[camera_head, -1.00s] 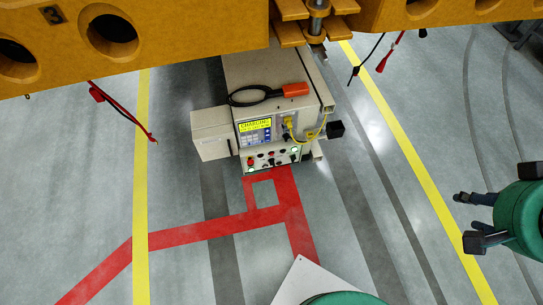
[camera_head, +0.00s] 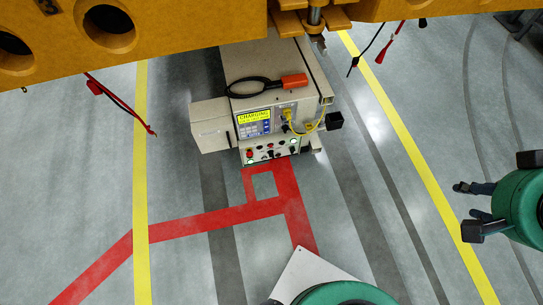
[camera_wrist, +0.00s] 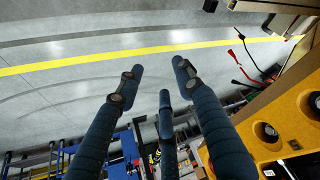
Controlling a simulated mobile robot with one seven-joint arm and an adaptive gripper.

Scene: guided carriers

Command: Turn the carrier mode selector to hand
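A beige carrier (camera_head: 288,61) stands on the floor under the yellow frame. Its front has a control panel (camera_head: 270,151) with several small knobs and buttons, one red and some lit green. The mode selector cannot be told apart from the other small controls at this size. Above the panel is a yellow lit display (camera_head: 254,115) that seems to read "CHARGING". My gripper (camera_wrist: 158,82) has its three dark blue fingers spread, with nothing between them, in the wrist view. In the head view part of it (camera_head: 477,208) shows at the right edge, well apart from the carrier.
A large yellow frame (camera_head: 190,25) hangs across the top, with red and black cables (camera_head: 120,108) dangling. An orange connector (camera_head: 294,80) with black cable lies on the carrier. Red marking (camera_head: 215,230) and yellow lines cross the clear floor in front.

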